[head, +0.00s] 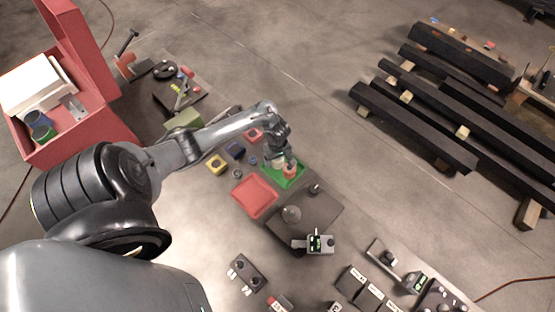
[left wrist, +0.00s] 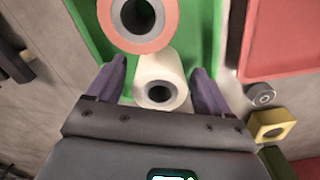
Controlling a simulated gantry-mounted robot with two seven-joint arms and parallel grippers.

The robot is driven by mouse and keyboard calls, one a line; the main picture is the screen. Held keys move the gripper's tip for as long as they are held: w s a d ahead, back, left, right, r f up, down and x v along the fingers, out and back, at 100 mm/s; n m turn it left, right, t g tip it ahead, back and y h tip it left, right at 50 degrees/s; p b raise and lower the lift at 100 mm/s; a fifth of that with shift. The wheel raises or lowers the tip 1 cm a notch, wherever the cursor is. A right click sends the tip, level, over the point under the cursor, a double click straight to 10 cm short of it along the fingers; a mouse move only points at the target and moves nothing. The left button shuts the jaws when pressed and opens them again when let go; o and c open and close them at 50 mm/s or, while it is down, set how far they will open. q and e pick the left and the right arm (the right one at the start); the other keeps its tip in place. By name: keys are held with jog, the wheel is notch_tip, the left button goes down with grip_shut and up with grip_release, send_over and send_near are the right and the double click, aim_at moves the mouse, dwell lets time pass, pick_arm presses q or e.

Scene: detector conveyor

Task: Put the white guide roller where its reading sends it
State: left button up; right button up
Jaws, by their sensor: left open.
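The white guide roller (left wrist: 158,70) lies in the green tray (left wrist: 88,28), with its dark-cored end towards the wrist camera. My left gripper (left wrist: 160,67) is open, with one finger on each side of the white roller; I cannot tell whether they touch it. An orange-red roller (left wrist: 165,15) with a grey core is in the same tray, right beyond the white one. In the head view my left gripper (head: 280,158) is over the green tray (head: 297,179) and partly hides its contents. My right gripper is not in view.
A red tray (head: 254,196) lies beside the green one. A yellow block (head: 216,164), blue parts and another small red piece sit left of the trays. A dark mat (head: 325,210) lies in front, with a round grey object (head: 291,214). Black labelled blocks (head: 352,281) stand front right.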

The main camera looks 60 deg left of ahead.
pick_arm(q)
notch_tip(320, 180, up, 10)
jog(key=p, duration=0.5)
jog(key=d+r+m+t+p, duration=0.15)
jog(key=d+m+t, duration=0.25)
jog(key=d+m, duration=1)
jog(key=s+d+r+m, duration=0.5)
jog(key=s+d+r, duration=0.5)
jog(key=r, duration=0.3)
jog(key=shift+s+r, duration=0.3)
jog(key=shift+s, duration=0.5)
